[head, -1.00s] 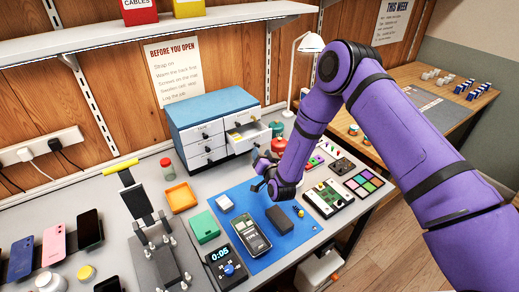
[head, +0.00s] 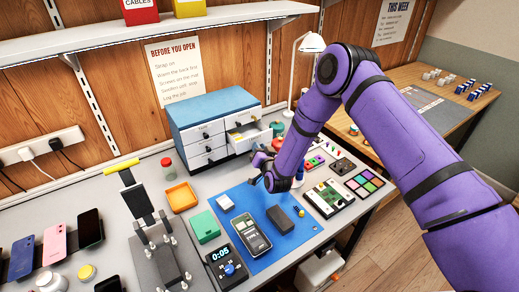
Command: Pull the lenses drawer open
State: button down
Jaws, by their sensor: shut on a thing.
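A small drawer cabinet (head: 214,108) with a blue top and white drawer fronts stands against the back wall. The drawer labels are too small to read, so I cannot tell which is the lenses drawer. My gripper (head: 256,155) is at the cabinet's right column, just below the front of the open drawer. It appears shut on a drawer handle there; the handle and the lower right drawer fronts are mostly hidden behind the gripper and the open drawer.
A lamp (head: 311,44) stands behind right.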

jog(key=v, duration=0.2)
jog(key=d+v, duration=0.1)
jog(key=v, duration=0.1)
jog(key=shift+w, duration=0.15)
jog(key=c, duration=1)
grip_release()
jog(key=v, duration=1)
jog(key=shift+s, duration=0.35)
jog(key=shift+d, duration=0.1)
